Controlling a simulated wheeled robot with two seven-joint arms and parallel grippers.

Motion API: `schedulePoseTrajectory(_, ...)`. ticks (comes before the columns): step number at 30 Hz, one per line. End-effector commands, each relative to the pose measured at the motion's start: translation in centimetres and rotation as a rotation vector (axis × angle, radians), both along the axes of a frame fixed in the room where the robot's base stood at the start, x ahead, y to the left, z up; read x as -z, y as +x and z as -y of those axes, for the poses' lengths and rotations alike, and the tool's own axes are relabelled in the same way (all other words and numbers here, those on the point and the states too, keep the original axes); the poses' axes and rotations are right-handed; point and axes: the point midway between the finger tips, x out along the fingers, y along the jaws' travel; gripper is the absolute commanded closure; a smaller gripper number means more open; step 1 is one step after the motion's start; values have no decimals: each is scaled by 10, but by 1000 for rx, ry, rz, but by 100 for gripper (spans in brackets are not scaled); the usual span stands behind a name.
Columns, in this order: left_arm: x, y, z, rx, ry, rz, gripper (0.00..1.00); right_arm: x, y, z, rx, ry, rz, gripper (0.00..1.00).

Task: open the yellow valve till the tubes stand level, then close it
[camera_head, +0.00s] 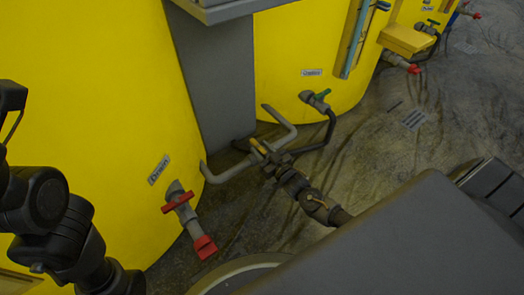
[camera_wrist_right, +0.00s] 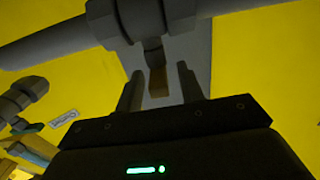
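The yellow valve's handle (camera_head: 258,146) sits on the grey pipework between two yellow tanks. In the right wrist view the handle (camera_wrist_right: 157,82) looks dull yellow and hangs below a dark pipe fitting (camera_wrist_right: 150,18). My right gripper (camera_head: 270,163) is at the valve, small and dark in the head view. In the wrist view its fingers (camera_wrist_right: 160,78) stand apart on both sides of the handle, with a gap showing at each side. Tall narrow strips (camera_head: 352,45) stand on the far tank; no liquid level is readable. My left gripper is out of view.
A red-handled drain valve (camera_head: 178,202) with a red cap juts from the near tank (camera_head: 110,90). A green-handled valve (camera_head: 322,95) with a black hose is on the far tank (camera_head: 290,45). A yellow box (camera_head: 407,40) stands farther back. Concrete floor (camera_head: 390,140) is open at right.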

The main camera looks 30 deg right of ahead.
Motion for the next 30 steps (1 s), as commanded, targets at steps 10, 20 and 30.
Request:
schedulePoseTrajectory(10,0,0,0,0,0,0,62,0,0,0,0,0,1,96)
schedulePoseTrajectory(20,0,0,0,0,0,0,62,0,0,1,-23,-2,2,100)
schedulePoseTrajectory(30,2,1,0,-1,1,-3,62,0,1,7,-221,-5,1,100)
